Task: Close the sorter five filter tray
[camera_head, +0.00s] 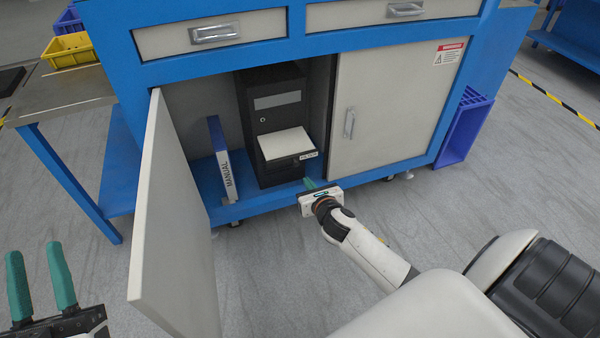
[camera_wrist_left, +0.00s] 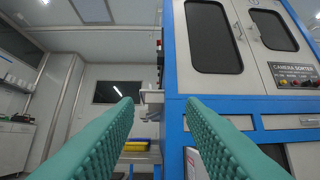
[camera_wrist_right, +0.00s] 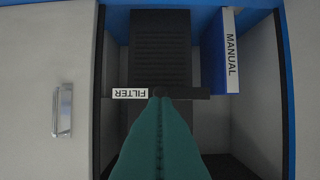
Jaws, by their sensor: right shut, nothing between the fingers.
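The filter tray (camera_head: 285,143) is a pale flat tray that sticks out of the front of a black cabinet unit (camera_head: 277,100). Its front edge carries a FILTER label, which the right wrist view also shows, upside down (camera_wrist_right: 130,93). My right gripper (camera_head: 310,183) is shut and empty, just below and in front of the tray in the head view. In the right wrist view its green fingertips (camera_wrist_right: 160,95) overlap the tray's dark front edge beside the label; I cannot tell whether they touch. My left gripper (camera_head: 38,250) is open and empty, at the lower left, far from the tray.
The left cabinet door (camera_head: 170,220) stands open toward me, between my left gripper and the unit. A blue MANUAL binder (camera_head: 222,160) stands left of the unit. The right door (camera_head: 385,100) is closed. A purple crate (camera_head: 462,130) stands at the right.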

